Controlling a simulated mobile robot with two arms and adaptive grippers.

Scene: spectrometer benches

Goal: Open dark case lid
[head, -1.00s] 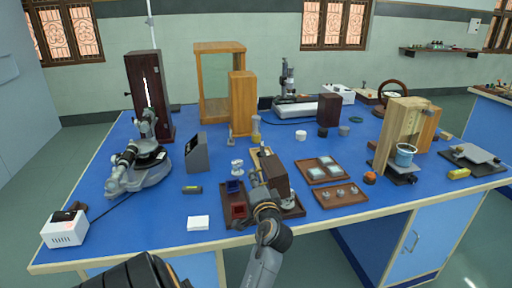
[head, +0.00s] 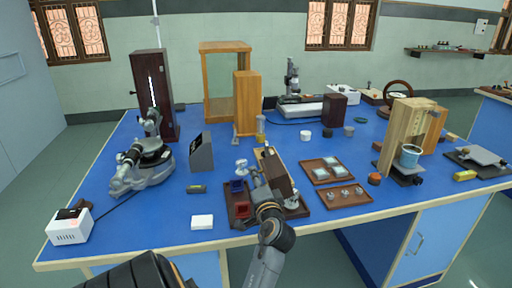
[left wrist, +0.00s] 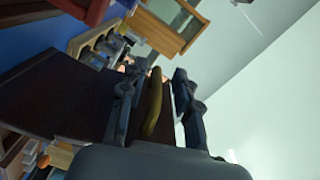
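A dark brown case (head: 280,174) stands on a dark tray near the front middle of the blue bench in the head view. My left gripper (head: 260,188) is at the near left side of this case and partly covers it. In the left wrist view a dark brown panel (left wrist: 55,95) fills the left side. A brass-coloured handle (left wrist: 153,103) runs between the two fingers of my left gripper (left wrist: 157,98). The fingers are apart, with a visible gap on the handle's right side. I cannot tell whether the left finger touches it. My right gripper is not in view.
Dark red and blue small trays (head: 240,203) lie just left of the case. Brown trays with small parts (head: 345,196) lie to its right.

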